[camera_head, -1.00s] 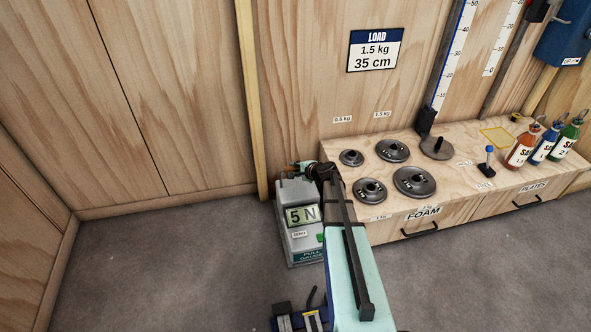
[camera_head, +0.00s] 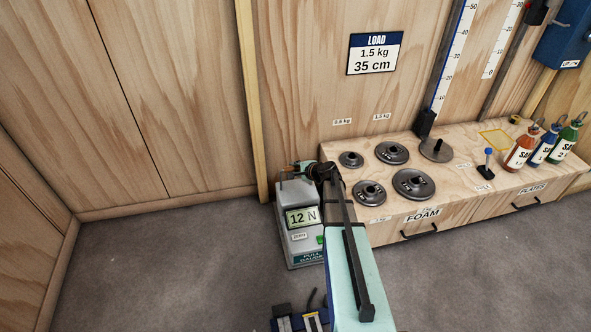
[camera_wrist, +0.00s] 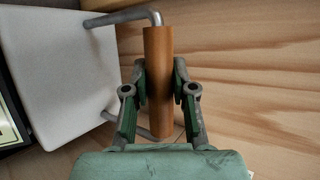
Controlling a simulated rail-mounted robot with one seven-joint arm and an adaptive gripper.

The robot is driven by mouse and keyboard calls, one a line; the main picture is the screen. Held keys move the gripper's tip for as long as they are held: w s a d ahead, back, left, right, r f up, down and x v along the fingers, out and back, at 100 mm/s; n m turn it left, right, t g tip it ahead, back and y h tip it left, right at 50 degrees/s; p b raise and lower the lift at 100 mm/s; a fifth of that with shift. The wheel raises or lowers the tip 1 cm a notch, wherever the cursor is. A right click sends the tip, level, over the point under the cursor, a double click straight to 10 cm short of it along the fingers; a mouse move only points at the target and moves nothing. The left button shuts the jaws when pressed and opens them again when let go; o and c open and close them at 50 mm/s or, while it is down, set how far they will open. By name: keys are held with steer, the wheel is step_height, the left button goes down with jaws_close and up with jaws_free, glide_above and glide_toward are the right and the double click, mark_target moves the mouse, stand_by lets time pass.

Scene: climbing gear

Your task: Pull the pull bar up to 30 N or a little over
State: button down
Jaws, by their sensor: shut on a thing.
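The pull gauge (camera_head: 304,246) is a grey box on the floor by the wooden wall. Its display (camera_head: 301,218) reads 12 N. The pull bar, an orange-brown cylinder on a bent metal rod, shows in the wrist view (camera_wrist: 160,85); in the head view only its orange end (camera_head: 289,169) shows, above the gauge's top. My gripper (camera_wrist: 160,82) is shut around the bar, one green-padded finger on each side. In the head view my arm hides most of the gripper and part of the gauge's right side.
A wooden bench (camera_head: 457,204) with several dark weight plates and sauce-like bottles (camera_head: 521,148) stands to the right of my arm. A load sign (camera_head: 375,53) hangs on the wall. The grey floor (camera_head: 150,280) to the left is clear.

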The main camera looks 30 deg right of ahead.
steer(key=shift+w+r+p, duration=0.2)
steer(key=shift+r+p, duration=0.35)
steer(key=shift+r, duration=0.55)
steer(key=shift+f, duration=0.15)
stand_by(0.6)
steer(key=shift+f+b, duration=1.6)
steer(key=shift+f, duration=0.4)
steer(key=c, duration=0.9)
jaws_free()
steer(key=shift+f, duration=0.1)
steer(key=shift+o, duration=0.2)
steer(key=shift+s, duration=0.1)
steer(key=shift+s, duration=0.1)
steer(key=v, duration=1.2)
